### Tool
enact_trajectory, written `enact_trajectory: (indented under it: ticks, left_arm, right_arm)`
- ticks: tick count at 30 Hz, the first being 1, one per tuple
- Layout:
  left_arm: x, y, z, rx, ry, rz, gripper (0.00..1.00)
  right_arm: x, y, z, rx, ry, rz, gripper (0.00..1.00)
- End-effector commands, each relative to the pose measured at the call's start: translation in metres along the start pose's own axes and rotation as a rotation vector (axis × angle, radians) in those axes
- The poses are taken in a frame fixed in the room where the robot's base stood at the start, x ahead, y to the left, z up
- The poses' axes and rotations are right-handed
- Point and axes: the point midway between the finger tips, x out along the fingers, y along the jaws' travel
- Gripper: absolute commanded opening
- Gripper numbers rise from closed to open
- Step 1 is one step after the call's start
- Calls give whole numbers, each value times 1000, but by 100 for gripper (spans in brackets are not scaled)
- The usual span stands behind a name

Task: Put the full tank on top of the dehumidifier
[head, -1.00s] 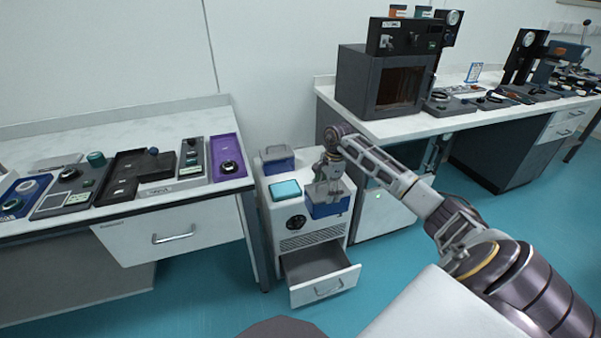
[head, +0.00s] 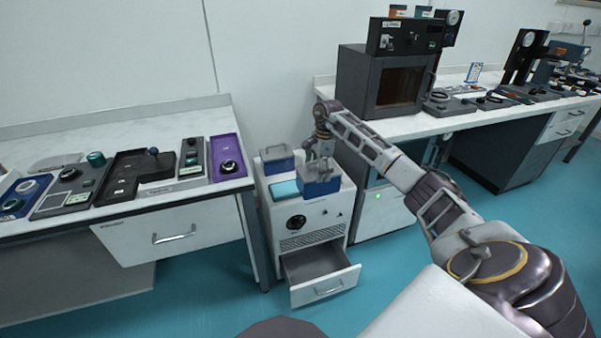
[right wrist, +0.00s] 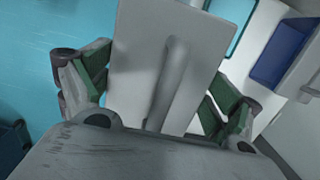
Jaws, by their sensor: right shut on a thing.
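The white dehumidifier (head: 318,222) stands between the two tables, its front drawer (head: 322,280) pulled open and empty. My right gripper (head: 321,160) is shut on the handle of a blue tank with a grey lid (head: 320,188). The tank is at the front right of the dehumidifier's top; I cannot tell whether it touches. In the right wrist view my right gripper (right wrist: 165,105) grips the handle over the grey lid (right wrist: 150,45). A second blue tank with a grey lid (head: 278,164) sits at the back left of the top. My left gripper is out of view.
A teal panel (head: 284,190) lies on the dehumidifier's top, left of the held tank. The left table (head: 120,120) holds trays and instruments. The right table (head: 400,130) carries a dark oven (head: 388,75). Teal floor is clear in front.

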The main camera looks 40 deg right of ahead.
Motion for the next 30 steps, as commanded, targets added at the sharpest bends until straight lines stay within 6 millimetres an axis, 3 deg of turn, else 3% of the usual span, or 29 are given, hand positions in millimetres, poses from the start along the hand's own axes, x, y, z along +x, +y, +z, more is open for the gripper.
enact_trajectory:
  ticks: [11, 30]
  left_arm:
    - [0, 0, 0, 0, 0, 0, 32]
    - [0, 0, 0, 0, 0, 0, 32]
  right_arm:
    - [-16, -11, 3, 1, -3, -4, 22]
    - [-22, -16, 4, 3, -2, -4, 22]
